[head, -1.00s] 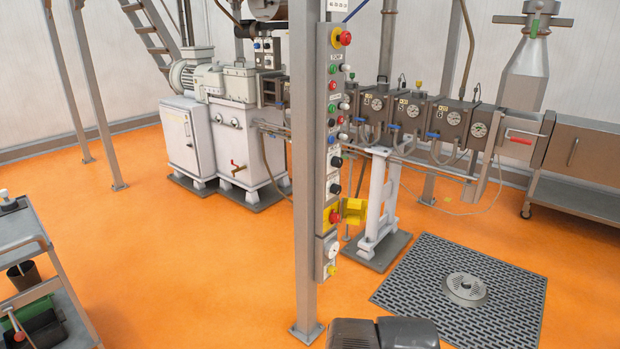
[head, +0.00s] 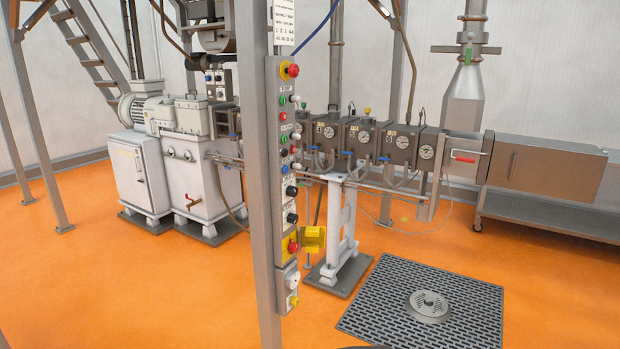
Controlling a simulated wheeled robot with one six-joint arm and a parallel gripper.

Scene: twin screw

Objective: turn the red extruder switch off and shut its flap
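The red extruder switch (head: 293,246) is a red knob on a yellow plate, low on the control panel of a grey post. Its yellow flap (head: 313,239) stands open, sticking out to the right of the knob. The knob's exact turn position is too small to tell. My gripper is not in view. Only a thin dark edge, probably of my own arm, shows at the bottom of the picture.
The grey post (head: 260,190) carries the panel. Another red button (head: 292,70) on yellow sits at its top. The extruder (head: 370,143) stands behind on a white stand. A floor grate (head: 385,318) lies at right. Orange floor is open left of the post.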

